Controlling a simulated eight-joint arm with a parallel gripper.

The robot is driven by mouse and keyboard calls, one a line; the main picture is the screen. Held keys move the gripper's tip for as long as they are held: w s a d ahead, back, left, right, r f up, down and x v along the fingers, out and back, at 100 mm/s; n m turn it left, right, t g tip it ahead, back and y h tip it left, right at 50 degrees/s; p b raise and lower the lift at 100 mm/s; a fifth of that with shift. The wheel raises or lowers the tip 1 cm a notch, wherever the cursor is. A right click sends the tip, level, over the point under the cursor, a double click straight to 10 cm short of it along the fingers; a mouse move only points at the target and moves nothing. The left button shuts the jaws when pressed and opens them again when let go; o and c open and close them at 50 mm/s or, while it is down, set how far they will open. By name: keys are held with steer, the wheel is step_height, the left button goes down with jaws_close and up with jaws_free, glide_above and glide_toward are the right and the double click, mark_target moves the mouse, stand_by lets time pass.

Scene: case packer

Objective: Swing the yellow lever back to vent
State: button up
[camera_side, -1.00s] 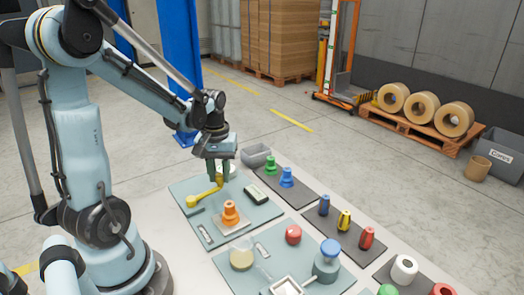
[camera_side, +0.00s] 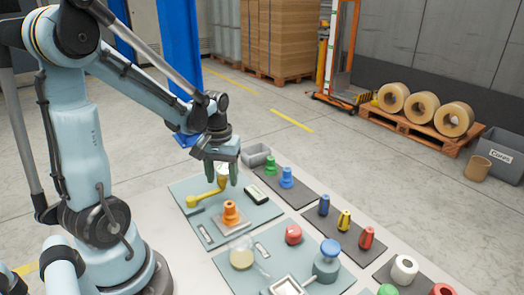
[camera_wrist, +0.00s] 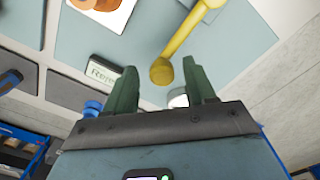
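The yellow lever (camera_side: 205,195) is mounted on the grey-green panel (camera_side: 186,187) at the left of the table. In the side view its arm slants up to the right, ending below my gripper (camera_side: 221,180). In the wrist view the lever (camera_wrist: 181,40) runs down from the top, and its rounded knob shows between the fingertips of my gripper (camera_wrist: 162,78). My gripper points down, its two green fingers apart with nothing clamped. I cannot tell whether a finger touches the knob.
An orange stepped piece (camera_side: 230,214) stands on a pale square near the lever. A small sign starting "Reje" (camera_wrist: 104,72) and a white round part (camera_wrist: 178,98) are close to my fingers. Green (camera_side: 269,166) and blue (camera_side: 286,178) pieces stand on a dark mat to the right.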

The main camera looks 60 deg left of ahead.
steer(key=shift+r, duration=0.15)
step_height(320, 180, up, 12)
stand_by(0.8)
steer(key=d+f+m+t, duration=0.2)
steer(key=d+m+t, duration=0.1)
steer(key=d, duration=0.4)
steer(key=w+d+f+m+t, duration=0.1)
steer(key=d+m+t, duration=0.3)
steer(key=d, duration=0.4)
steer(key=shift+f+m, duration=0.35)
steer(key=shift+m, duration=0.55)
